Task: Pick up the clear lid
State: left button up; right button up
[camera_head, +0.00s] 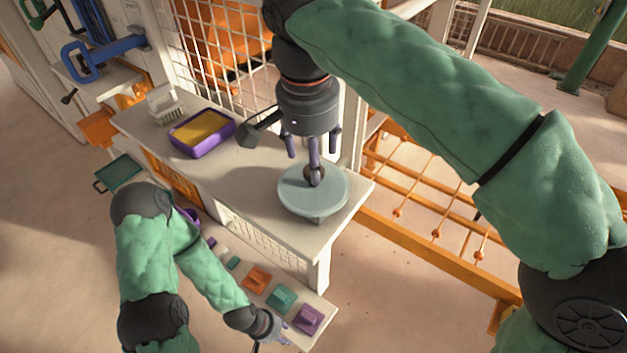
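The clear lid (301,199) is a round, pale blue-green disc with a dark knob (315,176) at its middle. It lies at the near right end of the white bench. My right gripper (313,152) is directly above the lid, pointing down. Its purple-grey fingers are spread and one overlaps the knob in the picture; I cannot tell whether it touches. Nothing is clearly held. My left gripper (272,330) is low at the bottom, beside the lower shelf, away from the lid. It is small and partly hidden, so its finger opening is unclear.
A purple tray (226,126) with yellow filling and a white brush-like item (164,103) stand on the bench (258,172). Orange, teal and purple blocks (280,297) sit on the lower shelf. A wire grid rises behind the bench. An orange rack (425,215) stands at right.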

jog(key=f, duration=0.3)
jog(key=shift+s+d+f, duration=0.1)
jog(key=shift+s+f, duration=0.1)
jog(key=shift+s, duration=0.1)
jog(key=shift+w+f, duration=0.3)
jog(key=shift+f, duration=0.05)
jog(key=shift+s, duration=0.1)
jog(key=c, duration=0.4)
grip_shut()
